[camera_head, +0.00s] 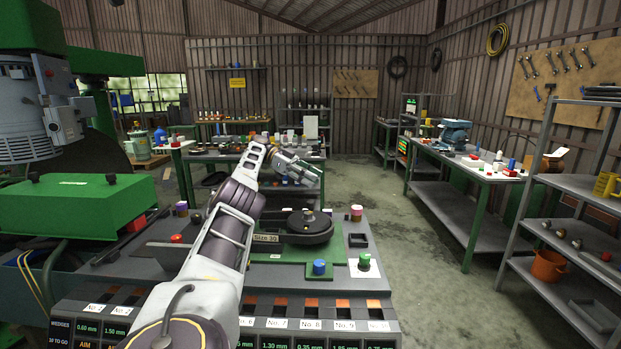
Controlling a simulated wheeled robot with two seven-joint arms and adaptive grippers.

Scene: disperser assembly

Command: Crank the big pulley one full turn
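A dark round pulley (309,233) with a raised hub in its middle lies flat on a green plate (338,262) on the bench. It looks like the big pulley. My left arm rises from the bottom and partly hides the bench to the left of the pulley. My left gripper (310,172) is in the air above the pulley in the picture, with its fingers pointing right. It looks apart from the pulley, and no object shows in it. Its fingers are too small to tell whether they are open. A "Size 30" label (266,238) sits beside the pulley. My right gripper is out of view.
Numbered slots (310,324) line the bench front. A big green machine (75,205) stands left. The floor right of the bench is clear.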

